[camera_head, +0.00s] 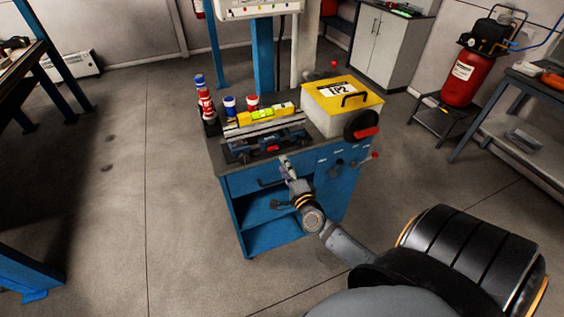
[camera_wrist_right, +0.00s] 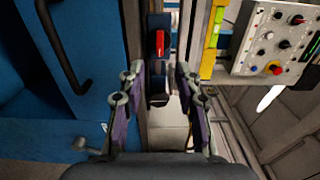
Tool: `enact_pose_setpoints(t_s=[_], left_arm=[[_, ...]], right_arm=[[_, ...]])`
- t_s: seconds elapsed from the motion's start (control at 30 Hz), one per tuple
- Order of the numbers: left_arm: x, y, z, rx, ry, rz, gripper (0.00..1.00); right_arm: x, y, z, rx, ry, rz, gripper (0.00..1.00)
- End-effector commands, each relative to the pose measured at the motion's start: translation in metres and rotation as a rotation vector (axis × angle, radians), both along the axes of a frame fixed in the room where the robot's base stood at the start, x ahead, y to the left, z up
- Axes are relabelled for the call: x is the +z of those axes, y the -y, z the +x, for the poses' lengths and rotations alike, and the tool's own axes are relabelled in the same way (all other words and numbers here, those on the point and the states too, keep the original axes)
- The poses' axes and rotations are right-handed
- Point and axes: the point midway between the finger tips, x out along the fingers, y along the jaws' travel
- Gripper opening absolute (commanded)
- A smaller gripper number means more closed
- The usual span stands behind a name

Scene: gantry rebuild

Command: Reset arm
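My right arm reaches in from the lower right of the head view. Its gripper (camera_head: 286,166) is near the front edge of the blue workbench cart (camera_head: 240,185), by its drawer front. In the right wrist view my right gripper (camera_wrist_right: 159,75) has its two fingers apart, with nothing held between them. A red-handled item (camera_wrist_right: 160,43) shows beyond the gap between the fingers. Whether the gripper touches the cart cannot be told. My left gripper is not in view.
On the cart are a yellow-lidded box (camera_head: 343,100), a rail-like tool (camera_head: 268,135) and several bottles (camera_head: 205,105). A dark handle (camera_wrist_right: 62,50) and a button panel (camera_wrist_right: 280,40) show in the wrist view. Left of the cart, the floor is clear.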

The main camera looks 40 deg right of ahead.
Motion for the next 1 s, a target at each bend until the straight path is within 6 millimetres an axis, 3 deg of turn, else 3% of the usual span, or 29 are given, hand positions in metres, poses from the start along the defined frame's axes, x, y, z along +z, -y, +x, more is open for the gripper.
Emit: enact_pose_setpoints(t_s=[0.5,0.6,0.67,0.77,0.8,0.87,1.0], left_arm=[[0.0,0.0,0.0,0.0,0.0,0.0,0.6],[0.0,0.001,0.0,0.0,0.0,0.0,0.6],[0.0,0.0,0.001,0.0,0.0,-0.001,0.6],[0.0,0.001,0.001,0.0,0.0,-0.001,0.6],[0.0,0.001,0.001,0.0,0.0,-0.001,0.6],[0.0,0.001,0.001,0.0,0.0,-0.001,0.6],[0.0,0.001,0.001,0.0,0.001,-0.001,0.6]], right_arm=[[0.0,0.0,-0.001,0.0,0.0,-0.001,0.34],[-0.016,0.0,-0.003,0.008,-0.038,-0.042,0.34],[-0.043,0.0,-0.007,0.023,-0.105,-0.118,0.34],[-0.116,-0.004,-0.026,0.089,-0.291,-0.31,0.34],[-0.15,-0.007,-0.039,0.129,-0.379,-0.398,0.34],[-0.198,-0.011,-0.061,0.202,-0.509,-0.521,0.34],[-0.301,-0.027,-0.132,0.415,-0.794,-0.765,0.34]])
